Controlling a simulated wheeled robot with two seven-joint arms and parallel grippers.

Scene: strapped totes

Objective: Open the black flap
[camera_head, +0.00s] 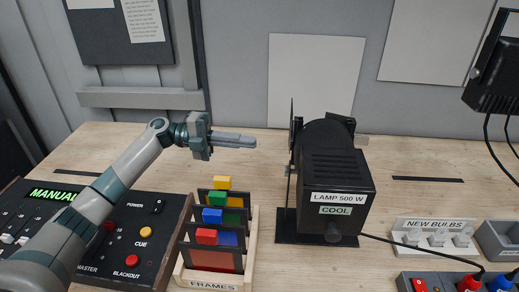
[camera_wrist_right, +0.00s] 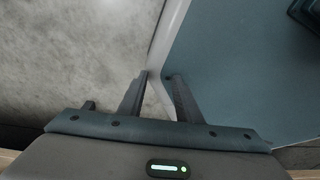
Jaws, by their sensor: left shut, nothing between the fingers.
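A black stage lamp (camera_head: 337,180) labelled "LAMP 500 W" and "COOL" stands on the bench, right of centre in the head view. A thin upright black plate (camera_head: 292,115), seen nearly edge-on, stands at the lamp's far left side; it looks like the flap. My left gripper (camera_head: 254,142) is shut and empty, pointing right, with its fingertips left of the plate and apart from it in the picture. My right gripper (camera_wrist_right: 159,77) shows in the right wrist view, fingers apart with nothing between them.
A wooden rack (camera_head: 252,245) of coloured frames stands in front of the left gripper. A control console (camera_head: 150,245) is at the left. A bulb holder (camera_head: 435,226) and a grey bin (camera_head: 497,240) are at the right. A lamp cable (camera_head: 400,243) runs right across the bench.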

